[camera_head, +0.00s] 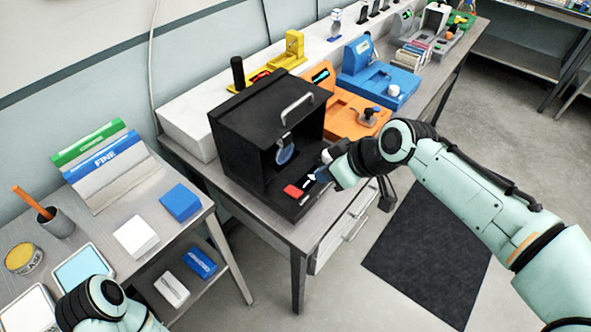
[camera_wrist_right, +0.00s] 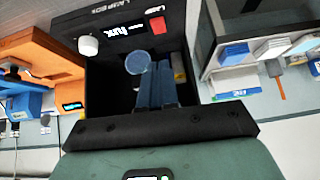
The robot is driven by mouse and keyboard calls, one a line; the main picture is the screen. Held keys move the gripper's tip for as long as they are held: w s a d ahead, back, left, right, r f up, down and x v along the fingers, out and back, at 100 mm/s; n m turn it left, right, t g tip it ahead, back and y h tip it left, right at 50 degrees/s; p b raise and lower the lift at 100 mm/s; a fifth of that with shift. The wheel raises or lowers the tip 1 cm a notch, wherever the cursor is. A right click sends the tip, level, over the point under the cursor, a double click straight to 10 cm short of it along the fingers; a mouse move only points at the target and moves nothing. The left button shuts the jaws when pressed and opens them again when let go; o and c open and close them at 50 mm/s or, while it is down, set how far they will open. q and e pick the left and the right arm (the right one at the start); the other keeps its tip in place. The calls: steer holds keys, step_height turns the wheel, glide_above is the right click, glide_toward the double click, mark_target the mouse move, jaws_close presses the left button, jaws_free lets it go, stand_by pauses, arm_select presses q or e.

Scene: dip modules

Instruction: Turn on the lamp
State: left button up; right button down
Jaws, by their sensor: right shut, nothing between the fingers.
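A black box (camera_head: 262,135) with a raised door and a silver handle stands on the bench. A red lamp switch (camera_head: 293,190) is on its low front panel; it also shows in the right wrist view (camera_wrist_right: 158,25), beside a small lit display (camera_wrist_right: 117,30) and a white knob (camera_wrist_right: 88,45). I cannot tell the switch's position. My right gripper (camera_head: 320,175) is shut and empty, over the front panel at the knob side, right of the switch. Its blue fingers show in the right wrist view (camera_wrist_right: 155,92). Only part of my left arm shows, at the bottom left.
A translucent blue disc (camera_head: 286,153) hangs in the box opening. An orange machine (camera_head: 350,115) stands close to its right, with a blue machine (camera_head: 378,75) beyond. A lower table (camera_head: 165,220) with blue and white blocks is at left.

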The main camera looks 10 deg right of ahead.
steer(key=shift+s+r, duration=0.2)
steer(key=shift+r, duration=0.65)
steer(key=shift+a+f, duration=0.1)
glide_above(295, 192)
steer(key=s+d, duration=0.1)
steer(key=s, duration=0.1)
steer(key=f, duration=0.8)
steer(key=shift+w+f, duration=0.1)
steer(key=shift+w, duration=0.1)
steer(key=shift+s+d+f, duration=0.1)
steer(key=shift+d+f, duration=0.05)
steer(key=shift+f, duration=0.45)
steer(key=shift+s+d+f, duration=0.1)
steer(key=shift+f, duration=0.5)
steer(key=shift+f+b, duration=0.3)
steer(key=shift+f, duration=0.3)
